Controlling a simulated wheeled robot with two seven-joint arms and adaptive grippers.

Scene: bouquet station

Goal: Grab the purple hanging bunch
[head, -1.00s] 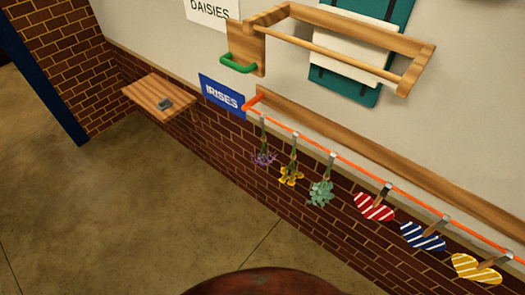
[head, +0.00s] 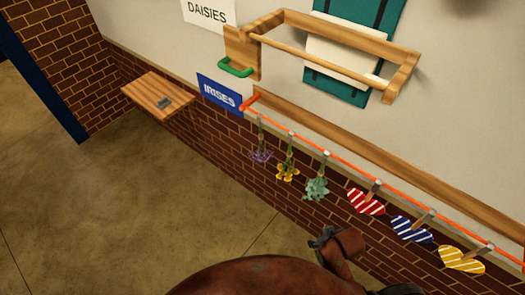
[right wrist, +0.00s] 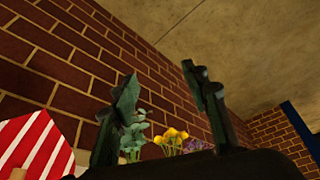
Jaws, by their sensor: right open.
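The purple bunch (head: 260,155) hangs head-down from a clip at the left end of the orange line in the head view. My right gripper (head: 323,239) is low in front of the wall, below and right of the bunches, apart from the purple one. In the right wrist view my right gripper (right wrist: 160,78) has its fingers spread, with nothing held between them. My left gripper is not in view.
A yellow bunch (head: 287,172) and a green bunch (head: 316,188) hang right of the purple one. Striped red (head: 366,201), blue (head: 410,229) and yellow (head: 461,260) pieces follow along the line. A wooden shelf (head: 150,92) juts out at left. The floor at left is clear.

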